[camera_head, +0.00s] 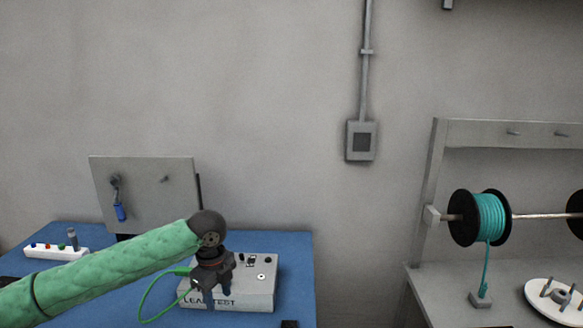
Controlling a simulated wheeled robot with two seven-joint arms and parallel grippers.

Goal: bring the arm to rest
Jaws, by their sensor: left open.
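My left arm, in a green sleeve, reaches in from the left over the blue table. My left gripper (217,298) points down in front of the grey box (258,290) lettered "LEAK TEST" and hides part of its front and lettering. Its fingers are apart, and I see nothing between them. I cannot tell whether they touch the box. A thin green cable (143,301) loops out to the left of the gripper; its ends are partly hidden. My right gripper is not in view.
A grey panel (145,185) with a blue-handled tool stands behind my arm. A white strip (50,252) with coloured knobs lies at left on the blue table (296,262). At right, a bench (440,290) holds a teal spool (490,217) and a white disc (541,297).

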